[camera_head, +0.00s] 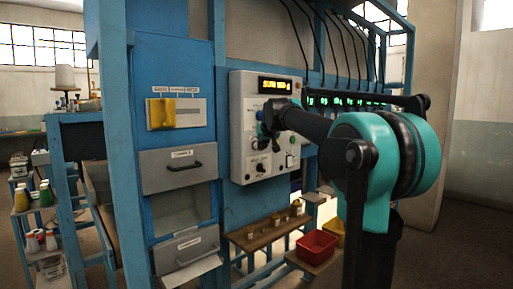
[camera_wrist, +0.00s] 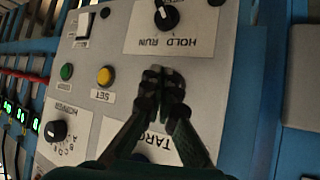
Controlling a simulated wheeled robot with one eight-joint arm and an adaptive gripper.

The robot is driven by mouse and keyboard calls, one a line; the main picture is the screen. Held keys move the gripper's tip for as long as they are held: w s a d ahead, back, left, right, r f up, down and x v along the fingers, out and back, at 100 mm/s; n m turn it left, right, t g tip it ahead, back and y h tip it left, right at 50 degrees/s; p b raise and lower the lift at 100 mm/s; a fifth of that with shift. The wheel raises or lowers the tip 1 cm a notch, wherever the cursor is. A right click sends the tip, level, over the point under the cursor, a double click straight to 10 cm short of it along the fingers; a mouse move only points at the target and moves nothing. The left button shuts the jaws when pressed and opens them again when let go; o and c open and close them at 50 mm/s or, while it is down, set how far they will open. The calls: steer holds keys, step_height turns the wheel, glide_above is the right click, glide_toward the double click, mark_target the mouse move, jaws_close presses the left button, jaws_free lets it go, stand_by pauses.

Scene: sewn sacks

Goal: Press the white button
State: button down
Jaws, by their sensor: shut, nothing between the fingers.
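The grey control panel (camera_head: 240,140) is mounted on the blue frame, with a lit yellow display (camera_head: 275,86) at its top. In the wrist view the panel appears upside down. A white rectangular switch or button (camera_wrist: 84,27) is at its upper left; it also shows at the panel's lower right in the head view (camera_head: 291,160). No round white button is visible.
A green button (camera_wrist: 67,71) sits beside the yellow one, and a HOPPER knob (camera_wrist: 56,131) lies at lower left. Below the panel are a narrow shelf (camera_head: 262,232) with small weights and a red bin (camera_head: 316,247). Grey drawers (camera_head: 180,166) stand left of the panel.

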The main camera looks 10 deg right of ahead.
steer(key=shift+w+a, duration=0.25)
steer(key=shift+w, duration=0.1)
steer(key=shift+w+a, duration=0.25)
steer(key=shift+w, duration=0.1)
stand_by(0.9)
stand_by(0.3)
steer(key=shift+s+d, duration=0.5)
steer(key=shift+s, duration=0.2)
steer(key=s+d, duration=0.1)
steer(key=s, duration=0.1)
steer(key=s+d, duration=0.2)
stand_by(0.4)
steer(key=shift+f, duration=0.1)
stand_by(0.4)
